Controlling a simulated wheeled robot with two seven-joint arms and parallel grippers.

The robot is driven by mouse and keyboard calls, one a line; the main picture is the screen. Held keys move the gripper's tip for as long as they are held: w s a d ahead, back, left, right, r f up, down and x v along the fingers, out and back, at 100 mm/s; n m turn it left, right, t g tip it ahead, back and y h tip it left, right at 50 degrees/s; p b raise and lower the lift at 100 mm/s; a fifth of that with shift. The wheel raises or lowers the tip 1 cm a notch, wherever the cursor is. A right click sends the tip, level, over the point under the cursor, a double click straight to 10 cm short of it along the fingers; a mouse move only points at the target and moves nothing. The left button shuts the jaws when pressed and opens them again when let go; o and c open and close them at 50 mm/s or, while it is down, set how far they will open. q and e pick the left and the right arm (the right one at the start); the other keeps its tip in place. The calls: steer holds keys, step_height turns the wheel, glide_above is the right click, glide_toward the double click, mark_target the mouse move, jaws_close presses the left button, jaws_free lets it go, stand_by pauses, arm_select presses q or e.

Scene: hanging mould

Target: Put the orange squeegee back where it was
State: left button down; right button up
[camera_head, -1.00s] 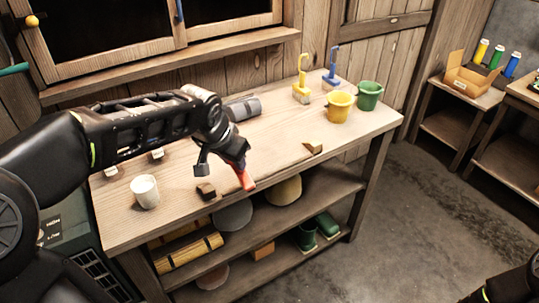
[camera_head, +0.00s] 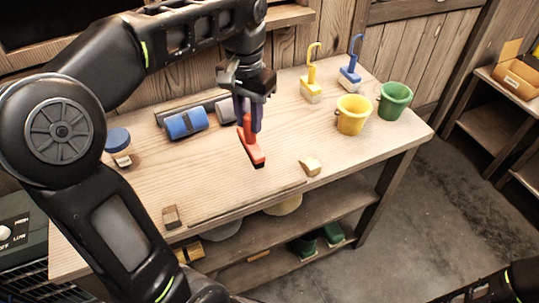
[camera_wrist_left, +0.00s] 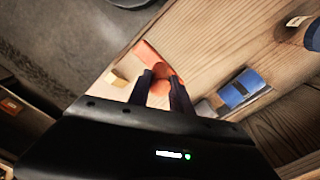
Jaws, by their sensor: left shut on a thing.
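The orange squeegee (camera_head: 252,143) is held in my left gripper (camera_head: 248,118), whose fingers are shut on it, over the wooden workbench (camera_head: 220,200). Its head with a dark edge hangs down and tilts to the right. I cannot tell whether it touches the bench top. In the left wrist view the squeegee (camera_wrist_left: 157,67) shows between the two dark fingers (camera_wrist_left: 162,90). Of my right arm only a dark part shows at the bottom right corner; its gripper is out of view.
Behind my left gripper lie a blue roll (camera_head: 186,123) and a grey roll. Small blocks (camera_head: 310,166) lie near the front edge. The bench middle is clear.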

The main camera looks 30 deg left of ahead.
mark_target(250, 139)
arm_select(q)
steer(key=shift+w+r, duration=0.1)
steer(key=shift+r, duration=0.05)
steer(key=shift+s, duration=0.3)
steer(key=shift+w, duration=0.1)
step_height(250, 139, down, 5)
steer(key=shift+f+b, duration=0.15)
steer(key=shift+b, duration=0.15)
steer(key=shift+f, duration=0.45)
steer(key=shift+f, duration=0.1)
steer(key=shift+f, duration=1.8)
